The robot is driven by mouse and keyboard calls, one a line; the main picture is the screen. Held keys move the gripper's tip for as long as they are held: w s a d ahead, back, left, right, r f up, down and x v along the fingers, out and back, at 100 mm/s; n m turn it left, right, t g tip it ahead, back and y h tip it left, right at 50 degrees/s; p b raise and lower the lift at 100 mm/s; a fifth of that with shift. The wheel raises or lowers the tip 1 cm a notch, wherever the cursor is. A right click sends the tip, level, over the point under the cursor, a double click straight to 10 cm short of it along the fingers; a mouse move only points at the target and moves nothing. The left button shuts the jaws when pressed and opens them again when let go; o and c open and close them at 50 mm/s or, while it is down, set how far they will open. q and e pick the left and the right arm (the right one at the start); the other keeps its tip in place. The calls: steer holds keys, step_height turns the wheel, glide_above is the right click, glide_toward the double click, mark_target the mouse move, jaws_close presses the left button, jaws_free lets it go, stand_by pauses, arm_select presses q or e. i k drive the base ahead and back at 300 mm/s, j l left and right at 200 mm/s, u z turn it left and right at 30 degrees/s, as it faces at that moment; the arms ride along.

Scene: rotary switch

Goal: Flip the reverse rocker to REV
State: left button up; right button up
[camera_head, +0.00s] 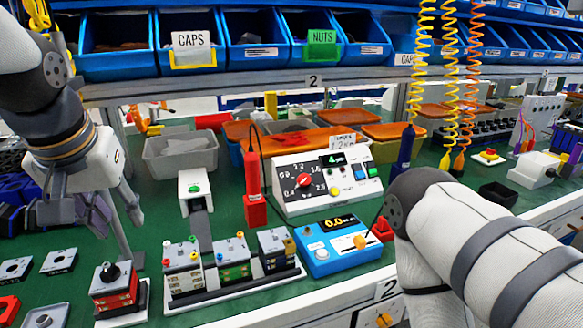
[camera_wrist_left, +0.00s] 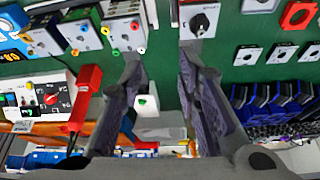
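No part in view is clearly marked REV, so I cannot tell which one is the reverse rocker. A small white box with a green button or rocker (camera_head: 195,188) stands left of centre, and also shows in the left wrist view (camera_wrist_left: 147,104). A red and grey block with a black rotary knob (camera_head: 112,285) stands at the front left, and shows at the top of the left wrist view (camera_wrist_left: 200,18). My left gripper (camera_head: 100,208) is open and empty, above the bench behind the knob block. Its spread fingers (camera_wrist_left: 162,62) have nothing between them. My right gripper is out of view.
A white control box with a red dial (camera_head: 325,180), a blue meter (camera_head: 338,246) and a row of terminal modules (camera_head: 233,258) stand on the green bench. A red upright handle (camera_head: 254,190) stands beside the control box. My right arm covers the front right.

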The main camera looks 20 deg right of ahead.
mark_target(360, 173)
steer(key=z, duration=0.95)
steer(key=i+l+u, duration=0.35)
steer(key=l, duration=0.4)
steer(key=i+l+u, duration=0.2)
steer(key=i+l, duration=0.1)
steer(key=l, duration=0.1)
